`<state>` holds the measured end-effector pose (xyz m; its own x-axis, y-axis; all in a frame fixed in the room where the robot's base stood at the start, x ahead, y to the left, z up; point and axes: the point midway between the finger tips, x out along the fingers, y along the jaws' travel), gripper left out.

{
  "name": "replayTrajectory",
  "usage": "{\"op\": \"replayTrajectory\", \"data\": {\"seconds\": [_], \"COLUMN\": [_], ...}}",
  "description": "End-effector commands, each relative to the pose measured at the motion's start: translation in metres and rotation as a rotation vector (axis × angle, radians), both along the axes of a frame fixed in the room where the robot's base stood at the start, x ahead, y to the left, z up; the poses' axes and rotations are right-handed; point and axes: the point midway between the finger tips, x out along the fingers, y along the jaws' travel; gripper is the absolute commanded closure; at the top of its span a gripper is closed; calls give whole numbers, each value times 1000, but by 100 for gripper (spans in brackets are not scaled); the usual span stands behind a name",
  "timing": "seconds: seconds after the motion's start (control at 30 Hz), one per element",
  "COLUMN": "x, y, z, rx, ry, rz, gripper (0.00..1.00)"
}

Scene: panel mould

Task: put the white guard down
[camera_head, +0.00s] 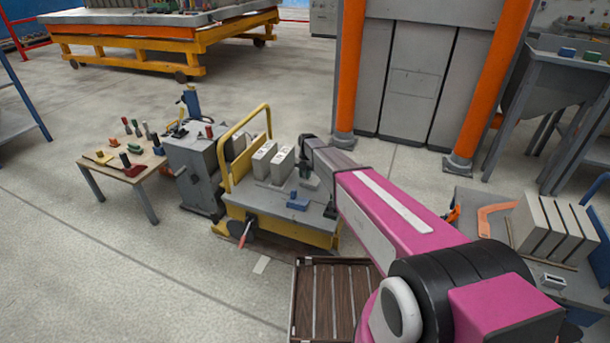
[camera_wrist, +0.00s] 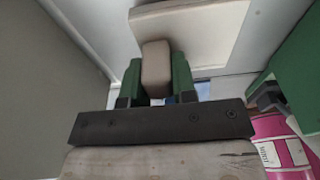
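In the wrist view, my gripper (camera_wrist: 156,88) has two green fingers closed on a pale beige-white knob. The knob joins a pale plate, which I take to be the white guard (camera_wrist: 210,35). In the head view, my gripper (camera_head: 304,172) is at the end of the magenta arm, low over the grey top of a yellow-framed trolley (camera_head: 265,205). The gripper is small and partly hidden by my arm there. A small pale piece (camera_head: 309,182) shows just below it. I cannot tell whether the guard touches the trolley top.
Two pale blocks (camera_head: 264,160) and a blue item (camera_head: 298,202) stand on the trolley beside my gripper. The trolley has a yellow handle rail (camera_head: 226,138). A slatted wooden crate (camera_head: 330,300) lies in front. A small tool table (camera_head: 122,160) stands at left, and grey panels (camera_head: 560,228) at right.

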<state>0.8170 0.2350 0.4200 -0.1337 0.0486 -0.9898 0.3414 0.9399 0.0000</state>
Motion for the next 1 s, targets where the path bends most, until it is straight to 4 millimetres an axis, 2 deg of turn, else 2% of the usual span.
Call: {"op": "replayTrajectory", "data": {"seconds": [0.03,0.07,0.1,0.47,0.57,1.0], "x": [0,0,0,0,2,13], "y": [0,0,0,0,-1,-5], "z": [0,0,0,6,17,99], "rx": [0,0,0,0,1,0], "ry": [0,0,0,0,-1,-1], "rz": [0,0,0,0,0,0], "gripper": [62,52,49,49,49,49]}}
